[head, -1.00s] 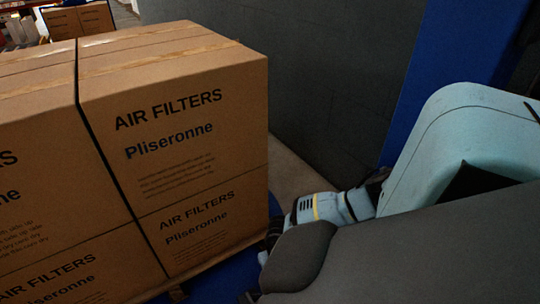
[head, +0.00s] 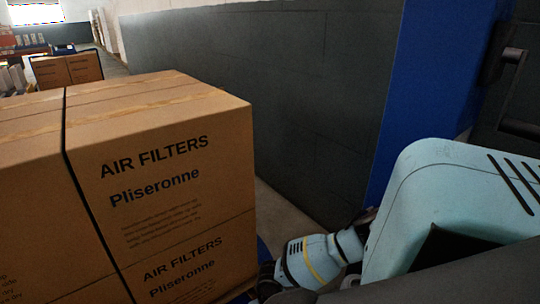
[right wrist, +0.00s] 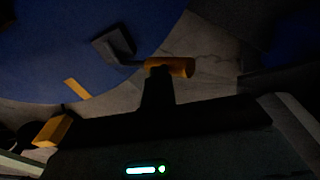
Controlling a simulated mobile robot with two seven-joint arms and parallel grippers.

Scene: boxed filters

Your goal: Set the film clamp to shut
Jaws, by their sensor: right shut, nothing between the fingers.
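The film clamp seems to be the dark grey block (right wrist: 115,45) with a short lever ending in an orange handle (right wrist: 178,67), at the blue round platform's edge in the dim right wrist view. My right gripper (right wrist: 158,74) is shut, and its dark fingertips are right at the handle. They overlap it in the picture; whether they touch it I cannot tell. Nothing is between the fingers. In the head view my right wrist shows low beside the boxes, with the gripper mostly hidden; the clamp is hidden there. My left gripper is not in view.
Large stacked cartons of air filters (head: 160,185), strapped in black, stand on the left. A blue column (head: 425,90) and a dark grey wall (head: 290,100) stand behind. The blue platform (right wrist: 60,45) fills the wrist view's upper left. Smaller cartons (head: 68,70) stand far back.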

